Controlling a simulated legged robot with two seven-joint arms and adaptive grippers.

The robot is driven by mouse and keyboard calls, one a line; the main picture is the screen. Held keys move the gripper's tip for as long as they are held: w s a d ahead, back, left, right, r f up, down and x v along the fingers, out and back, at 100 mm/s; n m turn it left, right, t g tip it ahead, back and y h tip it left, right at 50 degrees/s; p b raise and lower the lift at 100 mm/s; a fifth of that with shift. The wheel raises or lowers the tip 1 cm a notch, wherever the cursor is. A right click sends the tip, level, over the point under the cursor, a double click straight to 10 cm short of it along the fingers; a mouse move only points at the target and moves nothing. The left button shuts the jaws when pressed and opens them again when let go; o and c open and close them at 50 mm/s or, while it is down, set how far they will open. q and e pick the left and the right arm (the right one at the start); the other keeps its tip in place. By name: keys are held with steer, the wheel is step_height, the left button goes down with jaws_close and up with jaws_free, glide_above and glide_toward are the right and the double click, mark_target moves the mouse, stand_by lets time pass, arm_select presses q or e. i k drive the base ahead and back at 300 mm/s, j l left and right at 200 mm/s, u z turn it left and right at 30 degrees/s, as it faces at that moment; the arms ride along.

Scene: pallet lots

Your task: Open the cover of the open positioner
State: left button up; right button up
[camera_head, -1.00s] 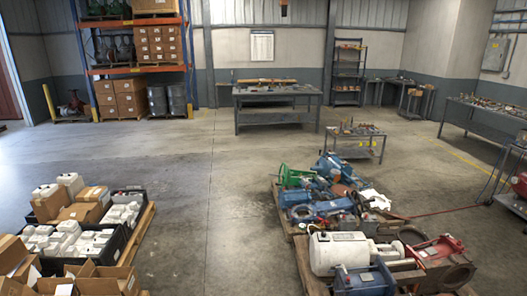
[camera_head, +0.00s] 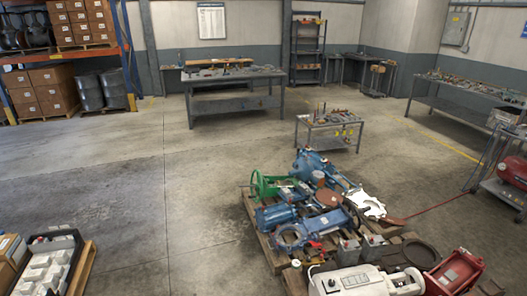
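No positioner with a cover can be made out for sure among the parts in view. A pallet (camera_head: 255,208) at the lower right carries a pile of valve and actuator parts: a green handwheel (camera_head: 262,186), blue valve bodies (camera_head: 312,165) and small grey boxes (camera_head: 372,247). A white housing (camera_head: 345,281) with a dark panel lies in front of the pile, cut by the bottom edge. A red part (camera_head: 455,272) sits to its right. Neither of my grippers is in view.
Open concrete floor lies left of the pallet. A black crate of white boxes (camera_head: 50,265) stands at the lower left. A low cart (camera_head: 330,125) with small parts stands behind the pallet. Workbenches (camera_head: 235,100) and shelving are farther back. A red hose (camera_head: 440,206) crosses the floor at right.

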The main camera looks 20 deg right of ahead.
mark_target(355, 244)
steer(key=i+j+z, duration=0.15)
steer(key=i+z, duration=0.3)
steer(key=i, duration=0.2)
steer(key=i+j+z, duration=0.35)
steer(key=i+z, duration=0.15)
steer(key=i+j+z, duration=0.45)
steer(key=i+j, duration=0.15)
